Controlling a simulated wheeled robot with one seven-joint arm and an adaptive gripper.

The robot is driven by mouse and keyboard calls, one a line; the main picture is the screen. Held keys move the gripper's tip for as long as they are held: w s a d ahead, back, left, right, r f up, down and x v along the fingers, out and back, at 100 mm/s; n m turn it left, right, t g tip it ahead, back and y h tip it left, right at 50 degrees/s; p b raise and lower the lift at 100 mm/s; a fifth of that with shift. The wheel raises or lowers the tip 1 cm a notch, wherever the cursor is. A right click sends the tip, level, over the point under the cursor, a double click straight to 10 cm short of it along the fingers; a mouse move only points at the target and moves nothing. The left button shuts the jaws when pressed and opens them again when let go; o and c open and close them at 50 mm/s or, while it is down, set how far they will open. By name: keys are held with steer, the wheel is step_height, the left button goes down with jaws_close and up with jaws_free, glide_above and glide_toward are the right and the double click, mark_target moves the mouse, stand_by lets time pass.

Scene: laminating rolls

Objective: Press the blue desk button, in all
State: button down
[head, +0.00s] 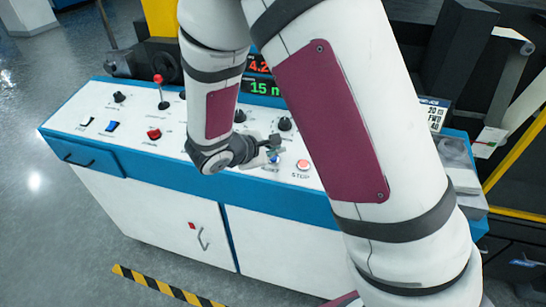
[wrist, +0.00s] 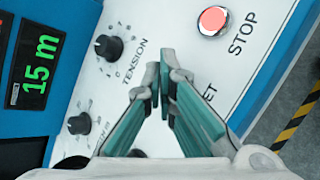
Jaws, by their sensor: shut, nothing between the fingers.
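The blue button (head: 274,160) is a small round button on the white top of the desk, left of the red STOP button (head: 303,164). My gripper (head: 275,146) is just above and beside it in the head view; I cannot tell whether they touch. In the wrist view my gripper (wrist: 164,74) has its teal fingers shut together with nothing between them. The blue button is hidden behind the fingers there, with the label end "ET" showing beside them. The STOP button shows in the wrist view (wrist: 212,21) beyond the fingertips.
Black knobs (wrist: 109,47) stand beside the fingers. A display (wrist: 38,70) reads 15 m. My arm covers part of the desk.

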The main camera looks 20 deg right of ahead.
steer(key=shift+f, duration=0.1)
steer(key=shift+f+b, duration=0.3)
steer(key=shift+b, duration=0.15)
steer(key=shift+w+d+f+b, duration=0.1)
steer(key=shift+f+b, duration=0.25)
stand_by(0.8)
steer(key=shift+r, duration=0.1)
steer(key=shift+r+p, duration=0.45)
steer(key=shift+r, duration=0.25)
steer(key=r+p, duration=0.2)
steer(key=r, duration=0.1)
steer(key=s+r+p, duration=0.1)
steer(key=r, duration=0.1)
steer(key=shift+a, duration=0.35)
stand_by(0.8)
